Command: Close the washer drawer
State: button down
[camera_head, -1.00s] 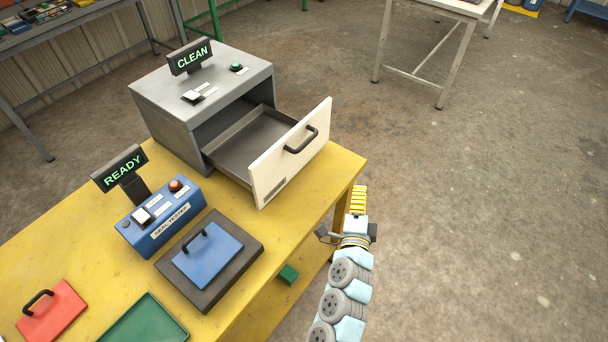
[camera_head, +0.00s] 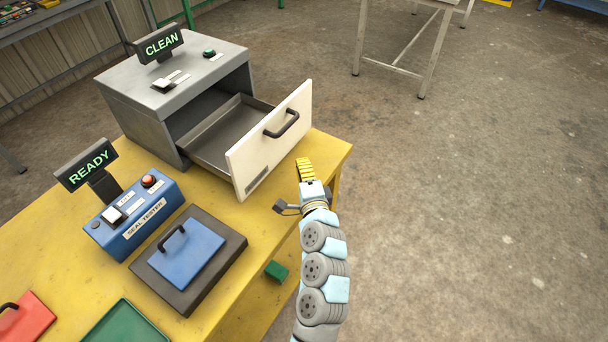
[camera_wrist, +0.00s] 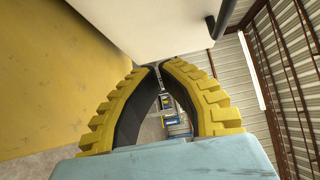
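The washer is a grey box (camera_head: 130,106) with a "CLEAN" sign on top. Its drawer is pulled out, with a grey, empty-looking tray (camera_head: 222,133). The drawer's white front (camera_head: 258,160) carries a dark handle (camera_head: 282,125). My gripper (camera_head: 305,162) is beside the lower right end of the drawer front, on its outer side. In the wrist view its yellow ribbed fingers (camera_wrist: 157,66) meet at the tips with nothing between them. The white front (camera_wrist: 145,28) and handle (camera_wrist: 222,20) lie just past the fingertips. I cannot tell whether they touch.
The yellow table (camera_head: 45,235) carries a blue seal tester (camera_head: 140,220) with a "READY" sign, a blue handled plate (camera_head: 185,255) on a dark pad, a red plate (camera_head: 25,322) and a green tray (camera_head: 125,325). Open floor (camera_head: 480,210) lies to the right.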

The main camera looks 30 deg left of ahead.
aim_at(283, 138)
jog(key=b+x, duration=0.1)
jog(key=x, duration=0.4)
jog(key=a, duration=0.3)
jog(key=shift+w+a, duration=0.1)
jog(key=shift+a, duration=0.4)
jog(key=shift+a, duration=0.1)
